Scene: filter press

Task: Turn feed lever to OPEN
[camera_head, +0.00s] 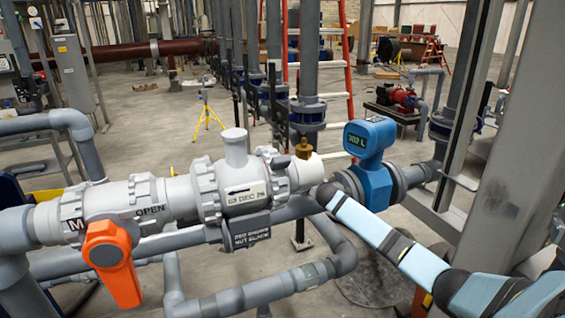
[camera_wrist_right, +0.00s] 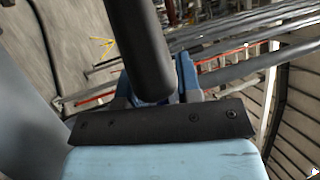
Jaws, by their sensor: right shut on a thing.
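The orange feed lever (camera_head: 118,272) hangs from its round hub on the grey valve (camera_head: 112,202) at the left of the head view. It points down and slightly right. The word OPEN shows above right of the hub; a label at its left is partly hidden. My right arm comes in from the lower right and ends near the grey pipe, well right of the lever; its gripper is not clear there. In the right wrist view, my right gripper (camera_wrist_right: 158,82) is shut on a dark cylinder (camera_wrist_right: 140,45). My left gripper is not in view.
A blue flow meter (camera_head: 370,150) with a display stands on the pipe behind my right arm. A white fitting with a brass piece (camera_head: 304,148) sits left of it. A grey pipe (camera_head: 255,293) runs below the valve. A grey steel post (camera_head: 518,150) stands at the right.

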